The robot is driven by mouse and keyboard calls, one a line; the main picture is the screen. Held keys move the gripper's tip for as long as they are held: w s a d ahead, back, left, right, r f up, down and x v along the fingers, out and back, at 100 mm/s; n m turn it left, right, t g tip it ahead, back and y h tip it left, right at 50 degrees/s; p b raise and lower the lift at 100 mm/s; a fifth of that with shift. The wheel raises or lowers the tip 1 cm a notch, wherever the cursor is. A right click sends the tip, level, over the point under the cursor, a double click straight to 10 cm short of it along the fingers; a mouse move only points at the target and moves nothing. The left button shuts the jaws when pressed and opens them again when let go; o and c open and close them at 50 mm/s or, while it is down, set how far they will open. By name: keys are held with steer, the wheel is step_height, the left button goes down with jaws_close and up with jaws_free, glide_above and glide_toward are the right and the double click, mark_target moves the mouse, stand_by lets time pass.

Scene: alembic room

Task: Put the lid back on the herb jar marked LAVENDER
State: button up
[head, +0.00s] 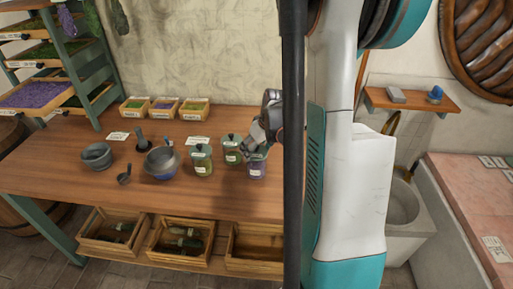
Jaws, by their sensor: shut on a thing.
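A glass jar with purple contents and a white label (257,170) stands upright near the front of the wooden table; its label is too small to read. My gripper (256,147) is directly above this jar, pointing down, and is shut on a dark green lid (260,154). The lid is at the jar's mouth, but I cannot tell whether it rests on the rim or hangs just above it. My arm and a dark post hide the area to the right of the jar.
Two green-lidded jars (201,161) (232,150) stand close by on the left. Farther left are a mortar (163,162), a grey bowl (97,155) and a small scoop (124,175). Small herb boxes (194,109) line the back.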

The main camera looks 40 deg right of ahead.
stand_by(0.9)
steer(key=o, duration=1.1)
steer(key=shift+c, duration=0.2)
steer(key=shift+o, duration=1.1)
steer(key=shift+r, duration=0.1)
steer(key=shift+r+p, duration=2.3)
steer(key=shift+r, duration=1.1)
